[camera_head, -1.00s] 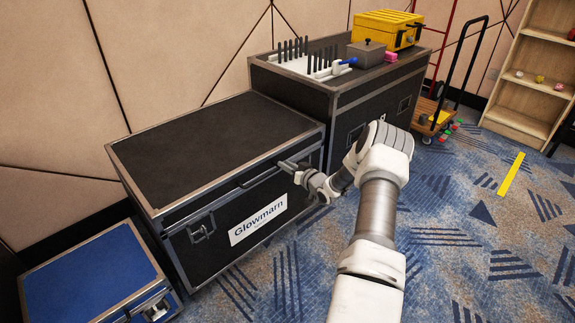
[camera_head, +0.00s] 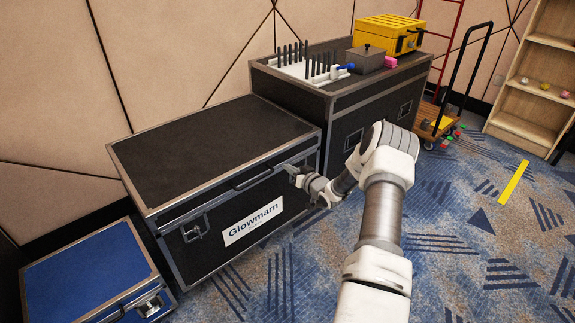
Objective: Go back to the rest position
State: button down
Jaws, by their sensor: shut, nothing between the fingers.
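My white and grey arm reaches forward from the bottom of the head view and bends left at the elbow. My gripper (camera_head: 291,169) is small in this view, close in front of the upper right front of the low black case (camera_head: 215,155). Its fingers are shut with nothing held. I cannot tell whether it touches the case. The case has a closed lid with a bare top and a white "Glowmarn" label (camera_head: 252,222) on its front.
A taller black case (camera_head: 350,110) behind carries a white rack (camera_head: 300,68), a grey box (camera_head: 366,60) and a yellow case (camera_head: 388,35). A blue case (camera_head: 88,270) stands at lower left. A hand truck (camera_head: 440,115) and wooden shelf (camera_head: 520,125) stand right. Carpet at right is mostly clear.

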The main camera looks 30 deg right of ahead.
jog(key=s+f+p, duration=0.1)
jog(key=s+f, duration=0.3)
jog(key=s, duration=0.2)
jog(key=w+a+r+n+g+h, duration=0.1)
jog(key=w+a+r+g, duration=0.1)
jog(key=r, duration=0.6)
jog(key=w+a+r+n+g, duration=0.1)
jog(key=w+a+r, duration=0.1)
jog(key=r, duration=0.5)
jog(key=s+a+r+g+h, duration=0.1)
jog(key=s+a+r, duration=0.25)
jog(key=r, duration=0.35)
jog(key=s+a+r+g+h, duration=0.1)
jog(key=s+a+r+g, duration=0.15)
jog(key=a+r, duration=0.4)
jog(key=s+a+r+g, duration=0.1)
jog(key=s+a+r, duration=0.35)
jog(key=s, duration=0.35)
jog(key=s+a+r, duration=0.3)
jog(key=s+r, duration=0.2)
jog(key=s, duration=0.3)
jog(key=s+a+g+y, duration=0.1)
jog(key=s+a, duration=0.2)
jog(key=s, duration=0.5)
jog(key=s+a+g+y, duration=0.1)
jog(key=s+a, duration=0.3)
jog(key=s, duration=0.5)
jog(key=shift+f, duration=0.2)
